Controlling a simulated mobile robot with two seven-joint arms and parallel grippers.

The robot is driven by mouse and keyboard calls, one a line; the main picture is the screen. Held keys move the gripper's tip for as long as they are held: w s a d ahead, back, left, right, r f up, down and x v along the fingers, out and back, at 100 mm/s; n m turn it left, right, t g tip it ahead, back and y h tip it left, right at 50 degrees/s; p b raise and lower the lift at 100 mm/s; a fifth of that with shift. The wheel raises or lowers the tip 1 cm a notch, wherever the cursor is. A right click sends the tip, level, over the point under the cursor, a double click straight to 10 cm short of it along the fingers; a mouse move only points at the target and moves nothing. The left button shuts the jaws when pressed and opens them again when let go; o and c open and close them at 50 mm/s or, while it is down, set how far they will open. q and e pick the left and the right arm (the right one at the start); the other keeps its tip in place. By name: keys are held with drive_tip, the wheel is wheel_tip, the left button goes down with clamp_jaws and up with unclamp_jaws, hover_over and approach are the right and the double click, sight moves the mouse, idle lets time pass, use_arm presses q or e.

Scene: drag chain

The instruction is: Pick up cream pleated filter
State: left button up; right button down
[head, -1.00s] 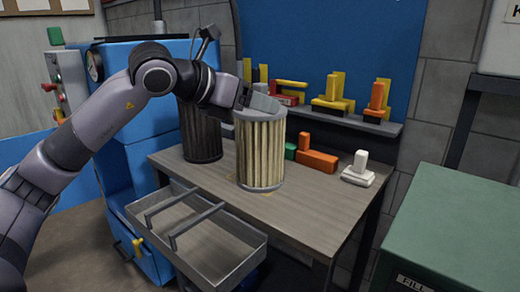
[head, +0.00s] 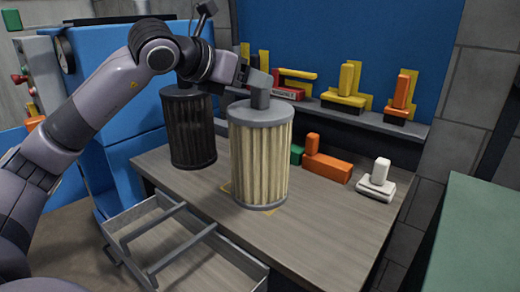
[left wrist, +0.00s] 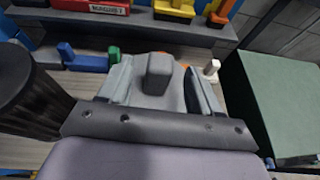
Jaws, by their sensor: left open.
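The cream pleated filter (head: 259,160) stands upright on the wooden bench, with a grey cap and a grey base ring. In the left wrist view the filter's grey top (left wrist: 158,75) has a raised knob that lies between the two open fingers of my left gripper (left wrist: 160,88). Gaps show on both sides of the knob, so the fingers look apart from it. The pleats are hidden in that view. My right gripper is not in view.
A dark filter (head: 189,135) stands close left of the cream one. An orange block (head: 328,168) and a white block (head: 377,181) lie to the right. A shelf (head: 420,130) with coloured pieces runs behind. An open drawer (head: 205,268) juts out in front.

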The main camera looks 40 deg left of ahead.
use_arm(q)
drive_tip(key=p+x, duration=0.1)
drive_tip(key=x, duration=0.4)
drive_tip(key=shift+w, duration=0.2)
drive_tip(key=shift+r, duration=0.1)
clamp_jaws()
